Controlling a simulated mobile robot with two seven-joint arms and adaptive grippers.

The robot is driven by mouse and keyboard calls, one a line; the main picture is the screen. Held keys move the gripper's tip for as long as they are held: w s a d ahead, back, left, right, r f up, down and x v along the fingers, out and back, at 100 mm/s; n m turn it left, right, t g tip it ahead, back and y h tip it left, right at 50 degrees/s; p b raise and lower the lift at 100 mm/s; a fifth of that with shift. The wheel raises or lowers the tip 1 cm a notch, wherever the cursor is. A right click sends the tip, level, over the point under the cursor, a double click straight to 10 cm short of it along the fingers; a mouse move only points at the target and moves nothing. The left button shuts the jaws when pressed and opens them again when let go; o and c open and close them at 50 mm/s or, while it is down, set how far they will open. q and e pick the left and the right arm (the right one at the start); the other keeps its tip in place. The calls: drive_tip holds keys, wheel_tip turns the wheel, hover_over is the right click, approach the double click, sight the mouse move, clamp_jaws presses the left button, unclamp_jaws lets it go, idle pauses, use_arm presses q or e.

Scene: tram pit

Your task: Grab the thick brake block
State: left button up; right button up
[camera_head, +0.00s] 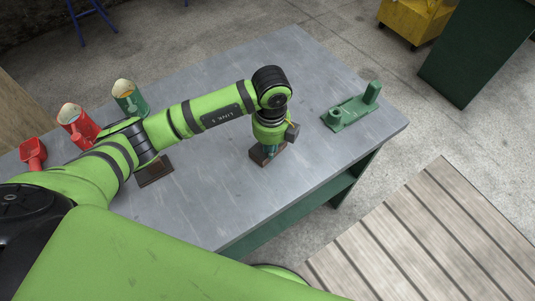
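A brown brake block (257,157) lies on the grey metal workbench, right under my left gripper (270,150). The gripper points down at it and its fingers and wrist hide much of the block. I cannot tell whether the fingers are closed on it or only around it. A second dark brown block (155,179) lies further left on the bench, partly hidden behind my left arm. I cannot tell for sure from here which block is thicker. My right gripper is not in view.
A slatted wooden platform (420,245) lies in front. The bench's middle is clear.

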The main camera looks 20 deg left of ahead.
use_arm(q)
drive_tip(key=o, duration=0.6)
drive_tip(key=shift+o, duration=0.5)
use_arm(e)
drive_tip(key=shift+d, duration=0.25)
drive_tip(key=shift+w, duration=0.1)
